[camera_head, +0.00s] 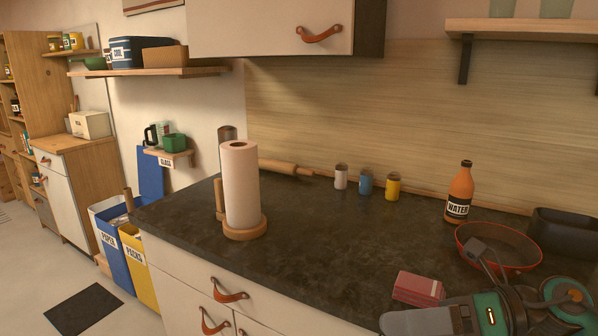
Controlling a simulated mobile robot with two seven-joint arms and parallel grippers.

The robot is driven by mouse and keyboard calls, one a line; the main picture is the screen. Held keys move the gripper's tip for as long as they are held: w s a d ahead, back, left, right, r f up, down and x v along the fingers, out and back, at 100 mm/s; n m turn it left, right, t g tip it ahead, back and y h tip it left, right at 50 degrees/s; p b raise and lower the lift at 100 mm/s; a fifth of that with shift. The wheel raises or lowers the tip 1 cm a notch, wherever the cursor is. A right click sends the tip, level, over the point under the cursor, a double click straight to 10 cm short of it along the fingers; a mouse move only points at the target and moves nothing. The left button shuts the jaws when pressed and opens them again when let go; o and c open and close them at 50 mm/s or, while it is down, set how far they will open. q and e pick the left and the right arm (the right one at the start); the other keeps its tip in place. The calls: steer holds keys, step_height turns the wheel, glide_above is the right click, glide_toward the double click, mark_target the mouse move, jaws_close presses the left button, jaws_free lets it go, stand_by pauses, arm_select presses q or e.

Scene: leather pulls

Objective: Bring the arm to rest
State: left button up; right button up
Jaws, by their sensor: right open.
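My right gripper (432,286) is at the lower right, over the dark countertop (330,230). Its jaws are open, one finger reaching up in front of a red-rimmed pan and the other pointing left near the bottom edge. A small red box (418,287) shows between the fingers in the picture; I cannot tell whether either finger touches it. Nothing is seen held. My left gripper is out of view.
The red-rimmed pan (512,264), a water bottle (460,191) and a black container (565,232) stand near my right arm. A paper towel roll (241,185), several small jars and a rolling pin (285,167) are further left. The counter's middle is clear.

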steer(key=w+d+f+m+t+h, duration=0.1)
steer(key=w+f+m+t+h, duration=0.2)
steer(key=m+t, duration=0.75)
steer(key=w+d+f+m+t+h, duration=0.15)
steer(key=f+m+t, duration=0.4)
steer(key=m, duration=0.95)
steer(key=s+f+m+g+h, duration=0.3)
steer(key=s+f+m, duration=0.3)
steer(key=f, duration=0.5)
steer(key=s+f+m+g+h, duration=0.4)
steer(key=s+f+m+h, duration=0.2)
steer(key=f+m, duration=0.2)
step_height(320, 180, down, 3)
steer(key=shift+s+d+r+m+g, duration=0.15)
steer(key=shift+s+d+m+g, duration=0.15)
steer(key=shift+d+m, duration=0.1)
